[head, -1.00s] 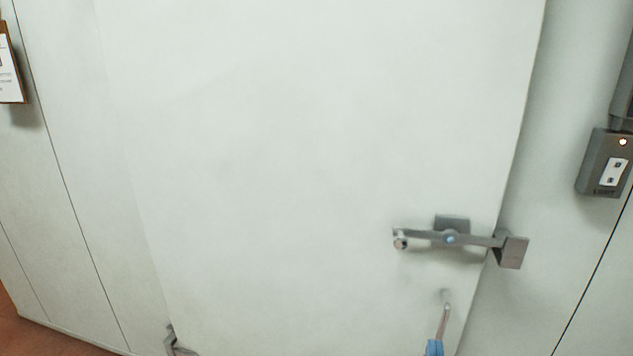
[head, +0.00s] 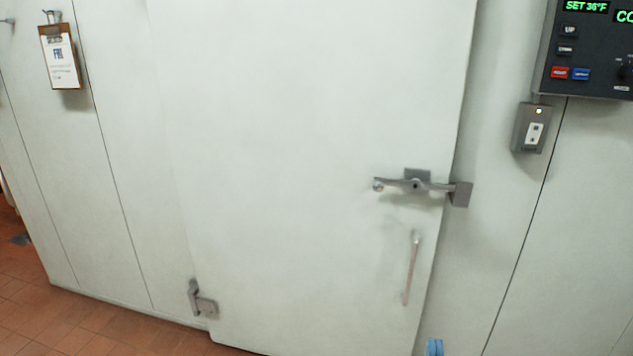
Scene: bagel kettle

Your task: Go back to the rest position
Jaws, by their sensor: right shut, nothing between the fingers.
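A large white door (head: 310,150) fills the middle of the head view, set in a white panelled wall. It has a grey latch (head: 416,184) at its right edge and a slim upright pull handle (head: 411,270) below that. Only the blue fingertips of my right gripper (head: 435,347) show, at the bottom edge, below and to the right of the handle. They are together and empty, and appear apart from the handle. The rest of the right gripper is cut off by the frame. My left gripper is not in view.
A grey switch box (head: 532,128) and a dark control panel (head: 590,50) are on the wall at right. A clipboard (head: 60,58) hangs at upper left. A hinge (head: 202,300) is at the door's lower left. The red tiled floor (head: 90,325) is clear.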

